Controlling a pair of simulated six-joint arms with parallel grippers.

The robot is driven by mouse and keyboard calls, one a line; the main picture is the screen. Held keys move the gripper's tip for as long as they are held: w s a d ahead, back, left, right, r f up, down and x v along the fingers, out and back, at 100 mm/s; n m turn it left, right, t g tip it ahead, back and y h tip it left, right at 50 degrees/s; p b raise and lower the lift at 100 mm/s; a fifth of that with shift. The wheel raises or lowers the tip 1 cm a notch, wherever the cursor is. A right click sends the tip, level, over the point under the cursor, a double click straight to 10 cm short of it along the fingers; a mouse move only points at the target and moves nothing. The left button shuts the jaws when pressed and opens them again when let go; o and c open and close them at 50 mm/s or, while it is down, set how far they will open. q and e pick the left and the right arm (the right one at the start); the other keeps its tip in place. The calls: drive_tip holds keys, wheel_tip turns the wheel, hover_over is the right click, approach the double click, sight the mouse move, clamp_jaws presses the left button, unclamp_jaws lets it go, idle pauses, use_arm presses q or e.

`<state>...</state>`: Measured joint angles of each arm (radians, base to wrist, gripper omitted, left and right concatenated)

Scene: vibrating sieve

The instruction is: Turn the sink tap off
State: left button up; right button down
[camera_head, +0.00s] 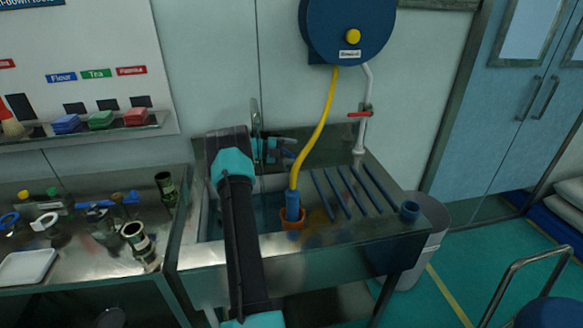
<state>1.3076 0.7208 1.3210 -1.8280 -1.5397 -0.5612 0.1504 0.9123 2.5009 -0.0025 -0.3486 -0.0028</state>
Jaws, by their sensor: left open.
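The sink tap (254,112) is a grey metal spout that rises at the back of the steel sink (205,215). My left arm reaches up across the sink, and its gripper (290,147) is beside the lower part of the tap, with its fingers pointing right. The fingers are apart and nothing shows between them. The gripper hides the tap's base, and I cannot make out its handle or whether water runs. My right gripper is not in view.
A yellow hose (318,135) hangs from a blue reel (348,28) into the sink, right of the gripper. A white pipe (366,85) has a red valve lever (359,114). A ribbed drainboard (345,205) lies right. Cluttered bench (75,275) stands left; a grey bin (432,240) stands right.

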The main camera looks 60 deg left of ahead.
use_arm(q)
drive_tip(key=s+d, duration=0.1)
drive_tip(key=d, duration=0.3)
drive_tip(key=s+d+r, duration=0.1)
drive_tip(key=s+d, duration=0.1)
drive_tip(key=d, duration=0.2)
drive_tip(key=s+d, duration=0.2)
drive_tip(key=d, duration=0.2)
drive_tip(key=shift+s+r, duration=0.1)
drive_tip(key=shift+r, duration=0.2)
drive_tip(key=shift+c, duration=1.1)
drive_tip(key=shift+c, duration=0.2)
